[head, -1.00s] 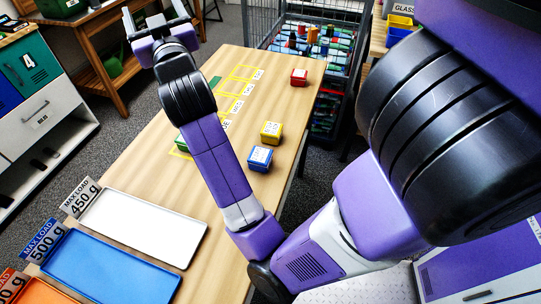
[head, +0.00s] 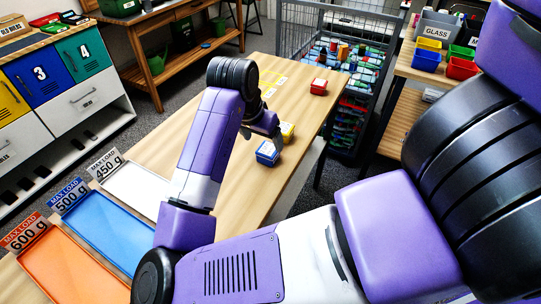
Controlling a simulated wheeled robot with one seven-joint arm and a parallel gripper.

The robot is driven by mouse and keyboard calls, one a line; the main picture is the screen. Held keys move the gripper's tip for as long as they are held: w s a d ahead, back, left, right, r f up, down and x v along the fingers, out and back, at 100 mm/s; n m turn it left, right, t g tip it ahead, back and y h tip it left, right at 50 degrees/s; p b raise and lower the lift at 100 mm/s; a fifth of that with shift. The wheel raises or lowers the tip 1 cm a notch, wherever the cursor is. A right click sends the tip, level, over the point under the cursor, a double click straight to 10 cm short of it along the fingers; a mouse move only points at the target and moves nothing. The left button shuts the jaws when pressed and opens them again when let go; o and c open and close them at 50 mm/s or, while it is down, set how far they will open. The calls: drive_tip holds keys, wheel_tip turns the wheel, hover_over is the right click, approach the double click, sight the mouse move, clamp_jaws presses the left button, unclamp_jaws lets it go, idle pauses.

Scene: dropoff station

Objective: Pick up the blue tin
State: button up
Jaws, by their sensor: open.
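The blue tin (head: 268,154) stands on the wooden table near its right edge, with a pale label on its lid. My gripper (head: 272,138) is just behind and above the blue tin in the head view, open, with nothing seen between its fingers. My arm hides part of the gripper, and the gap between the fingers and the tin is hard to judge.
A yellow tin (head: 287,131) stands right behind the blue tin, close to my gripper. A red tin (head: 318,87) is farther back. White (head: 130,187), blue (head: 105,232) and orange (head: 62,268) trays lie at the front left. A wire cage (head: 300,30) stands beyond the table.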

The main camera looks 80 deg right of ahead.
sight(268, 149)
drive_tip(key=shift+x, duration=3.85)
drive_tip(key=shift+s, duration=0.15)
drive_tip(key=shift+r, duration=0.1)
drive_tip(key=c, duration=1.4)
drive_tip(key=shift+c, duration=0.6)
drive_tip(key=shift+r, duration=0.1)
